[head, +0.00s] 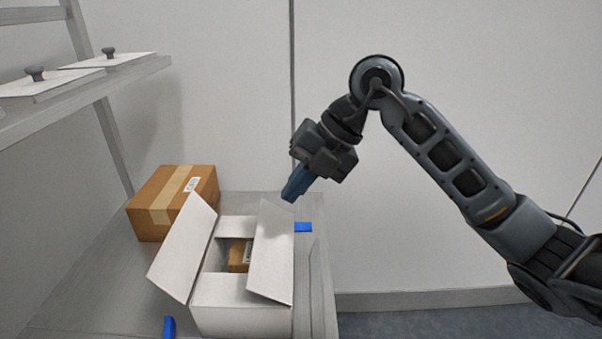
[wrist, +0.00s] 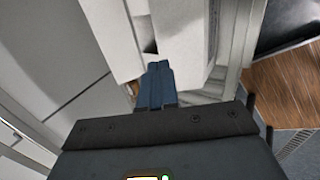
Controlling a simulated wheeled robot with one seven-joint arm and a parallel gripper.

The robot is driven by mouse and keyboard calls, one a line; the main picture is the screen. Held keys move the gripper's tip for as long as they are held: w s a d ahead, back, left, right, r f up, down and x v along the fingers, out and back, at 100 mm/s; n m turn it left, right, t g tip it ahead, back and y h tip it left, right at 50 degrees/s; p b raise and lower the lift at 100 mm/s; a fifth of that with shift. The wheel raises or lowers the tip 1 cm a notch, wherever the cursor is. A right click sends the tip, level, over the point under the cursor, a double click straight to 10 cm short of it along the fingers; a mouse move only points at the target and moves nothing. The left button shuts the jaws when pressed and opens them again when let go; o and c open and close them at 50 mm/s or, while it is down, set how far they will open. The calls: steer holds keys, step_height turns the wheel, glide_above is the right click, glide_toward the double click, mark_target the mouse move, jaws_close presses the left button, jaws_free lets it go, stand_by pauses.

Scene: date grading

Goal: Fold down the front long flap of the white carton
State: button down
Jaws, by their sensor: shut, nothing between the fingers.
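The white carton (head: 240,322) stands on the grey table, its top partly open. Its left long flap (head: 184,250) stands up and leans outward to the left. Its right long flap (head: 271,255) is also raised, on the side nearer my arm. A brown item with a label (head: 239,256) shows inside through the gap between the flaps. My gripper (head: 288,198) has blue fingers, shut and empty, just above and right of the right flap's far end. In the wrist view the shut fingertips (wrist: 158,68) appear beside white carton panels (wrist: 112,35); contact cannot be told.
A taped brown box (head: 175,208) stands behind and left of the carton. Blue pieces lie by the carton's right side (head: 303,227) and near its front left (head: 169,327). A shelf (head: 90,95) with knobbed white lids is at upper left. A wall rises behind.

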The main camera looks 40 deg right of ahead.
mark_target(258, 232)
steer(key=p+x, duration=0.1)
steer(key=x, duration=0.8)
steer(key=shift+w+a+f, duration=0.1)
steer(key=shift+a, duration=0.1)
steer(key=shift+w+a+h+p, duration=0.1)
steer(key=shift+h+p, duration=0.2)
steer(key=shift+w+a+f+g+h, duration=0.15)
steer(key=shift+a+f+g+h, duration=0.15)
steer(key=shift+f+g, duration=0.1)
steer(key=shift+w+b+x, duration=0.2)
steer(key=shift+b+x, duration=0.75)
steer(key=shift+x, duration=0.9)
steer(key=shift+a, duration=0.25)
steer(key=shift+r, duration=0.2)
